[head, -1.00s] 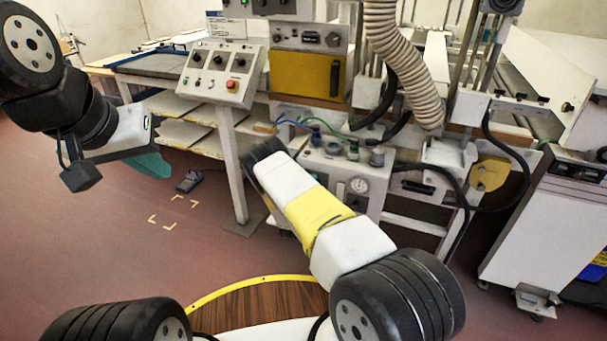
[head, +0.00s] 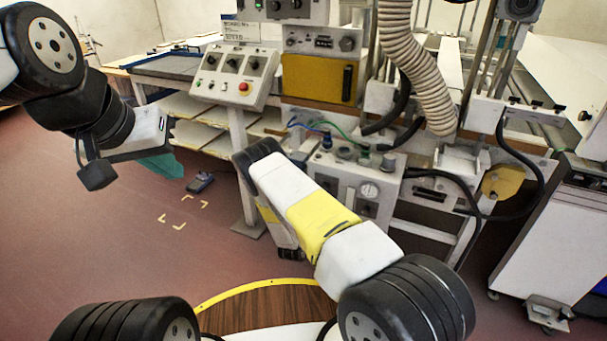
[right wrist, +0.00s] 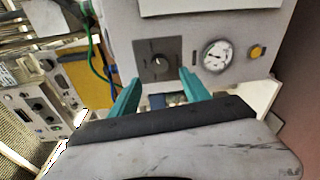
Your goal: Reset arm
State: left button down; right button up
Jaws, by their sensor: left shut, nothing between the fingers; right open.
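My left gripper (head: 162,165) has teal fingers and shows at the left in the head view. It is shut and empty, held over the open floor. My right arm (head: 320,220) bends up from the lower right with its elbow in front of the machine; its gripper is hidden in the head view. In the right wrist view my right gripper (right wrist: 160,78) has its two teal fingers apart with nothing between them. It faces a grey panel with a square dark plate (right wrist: 158,59) and a round gauge (right wrist: 215,55).
A ribbed hose (head: 412,70) hangs at the machine. A white cabinet (head: 545,235) stands at right. A pedal (head: 200,181) and yellow corner marks (head: 183,213) lie on the otherwise clear left floor.

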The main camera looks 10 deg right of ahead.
jog(key=s+d+r+m+g+h, duration=0.35)
jog(key=d+r+m+g, duration=0.2)
jog(key=r, duration=0.55)
jog(key=s+d+r+m+g+h, duration=0.2)
jog(key=s+d+r+m+g, duration=0.3)
jog(key=r, duration=0.5)
jog(key=s+d+r+m+g+y, duration=0.2)
jog(key=s+r+g+y, duration=0.2)
jog(key=s+r, duration=0.5)
jog(key=s+a+r+t+y, duration=0.2)
jog(key=s+a+r+y, duration=0.4)
jog(key=s, duration=0.4)
jog(key=s+a+r+t+y, duration=0.3)
jog(key=s+a+r+y, duration=0.3)
jog(key=s+a+r, duration=0.3)
jog(key=shift+s+a+t, duration=0.35)
jog(key=shift+s+a, duration=0.05)
jog(key=shift+a, duration=0.45)
